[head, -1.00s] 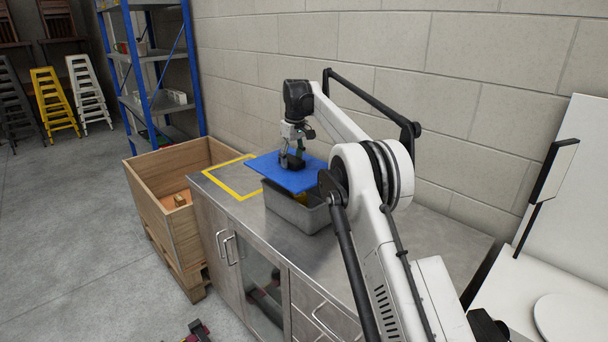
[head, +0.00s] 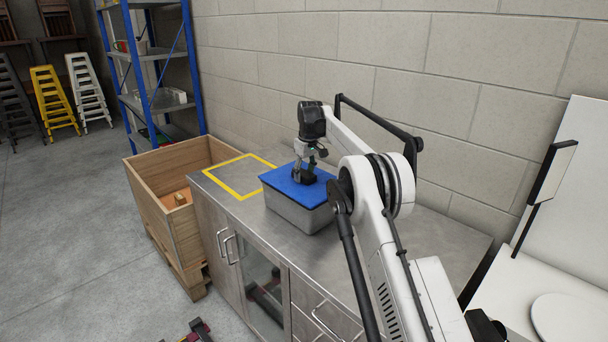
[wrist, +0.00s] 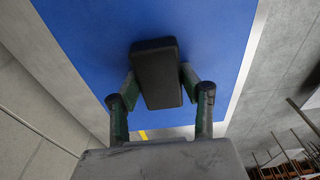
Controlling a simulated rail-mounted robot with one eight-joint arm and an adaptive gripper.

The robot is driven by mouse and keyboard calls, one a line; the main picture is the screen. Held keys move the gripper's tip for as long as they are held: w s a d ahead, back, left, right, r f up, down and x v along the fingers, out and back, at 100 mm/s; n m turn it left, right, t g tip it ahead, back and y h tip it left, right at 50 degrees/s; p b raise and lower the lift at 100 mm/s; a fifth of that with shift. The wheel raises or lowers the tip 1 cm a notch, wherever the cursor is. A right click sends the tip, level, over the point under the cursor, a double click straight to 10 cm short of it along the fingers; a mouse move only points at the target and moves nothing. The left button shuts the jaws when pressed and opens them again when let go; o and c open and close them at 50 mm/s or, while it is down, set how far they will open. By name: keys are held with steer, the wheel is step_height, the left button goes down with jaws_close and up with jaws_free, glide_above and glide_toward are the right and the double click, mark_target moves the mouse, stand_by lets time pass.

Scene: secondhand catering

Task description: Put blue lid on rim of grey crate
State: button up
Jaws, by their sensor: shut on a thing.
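The blue lid (head: 283,179) lies over the top of the grey crate (head: 297,216) on the steel cabinet in the head view, roughly lined up with it. Whether it touches the rim all round cannot be told. My gripper (head: 304,176) is above the lid, shut on its black handle. In the wrist view the blue lid (wrist: 205,40) fills the upper middle, and the two fingers of my gripper (wrist: 158,85) are on either side of the black handle (wrist: 156,75). The inside of the crate is hidden under the lid.
The steel cabinet top (head: 370,235) is clear to the right of the crate. A yellow taped square (head: 238,194) on its left part is empty. A wooden crate (head: 180,225) stands left of the cabinet. A block wall (head: 440,130) rises behind.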

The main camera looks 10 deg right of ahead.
steer(key=shift+f, duration=0.4)
steer(key=o, duration=1.4)
